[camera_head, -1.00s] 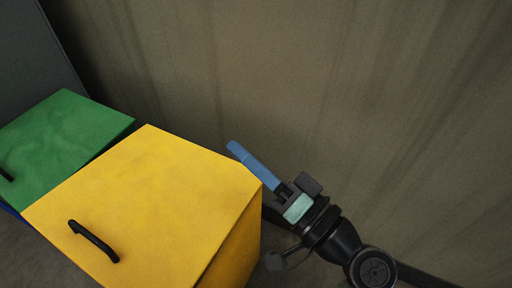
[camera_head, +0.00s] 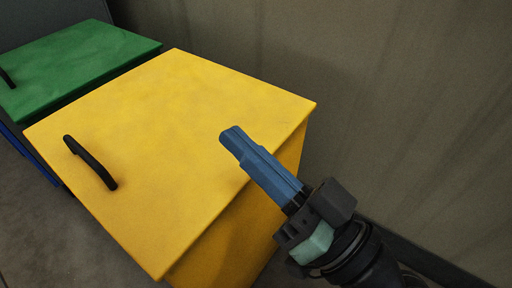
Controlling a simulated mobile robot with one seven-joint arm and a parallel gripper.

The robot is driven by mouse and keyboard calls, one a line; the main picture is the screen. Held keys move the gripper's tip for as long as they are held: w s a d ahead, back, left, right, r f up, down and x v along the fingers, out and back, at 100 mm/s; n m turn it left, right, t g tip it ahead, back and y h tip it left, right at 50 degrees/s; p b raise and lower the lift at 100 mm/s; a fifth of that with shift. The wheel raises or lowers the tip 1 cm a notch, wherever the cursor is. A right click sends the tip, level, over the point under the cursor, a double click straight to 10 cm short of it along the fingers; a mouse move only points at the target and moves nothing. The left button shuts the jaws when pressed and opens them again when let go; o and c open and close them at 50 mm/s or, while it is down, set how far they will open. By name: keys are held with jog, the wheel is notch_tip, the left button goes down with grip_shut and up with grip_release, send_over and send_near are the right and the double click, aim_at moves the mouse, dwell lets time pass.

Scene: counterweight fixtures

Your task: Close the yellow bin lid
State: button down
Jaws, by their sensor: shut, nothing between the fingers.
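The yellow bin (camera_head: 249,232) stands in the middle of the view. Its yellow lid (camera_head: 170,120) lies flat over the top and looks closed, with a black handle (camera_head: 90,163) near its left edge. My gripper (camera_head: 231,136), with long blue fingers, reaches in from the lower right. Its fingers are together with nothing between them. The fingertips overlap the right part of the lid in the picture; I cannot tell whether they touch it or hover above.
A green-lidded bin (camera_head: 80,62) with a black handle stands beside the yellow one, at the upper left. A brown wall (camera_head: 400,110) rises behind and to the right. Bare floor (camera_head: 50,235) shows at the lower left.

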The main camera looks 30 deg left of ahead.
aim_at(233, 198)
jog(key=f+n+b, duration=0.1)
jog(key=f+b, duration=0.1)
jog(key=b, duration=0.1)
jog(key=s+f+n+g+b, duration=0.1)
jog(key=f+n+b, duration=0.1)
jog(key=f, duration=0.1)
jog(key=shift+s+f+g+b, duration=0.2)
jog(key=shift+f+g+b, duration=0.1)
jog(key=shift+f+b, duration=0.1)
jog(key=f+b, duration=0.2)
jog(key=b, duration=0.1)
jog(key=shift+s+a+f, duration=0.1)
jog(key=shift+s+f, duration=0.1)
jog(key=shift+f, duration=0.2)
jog(key=shift+f+b, duration=0.15)
jog(key=shift+b, duration=0.15)
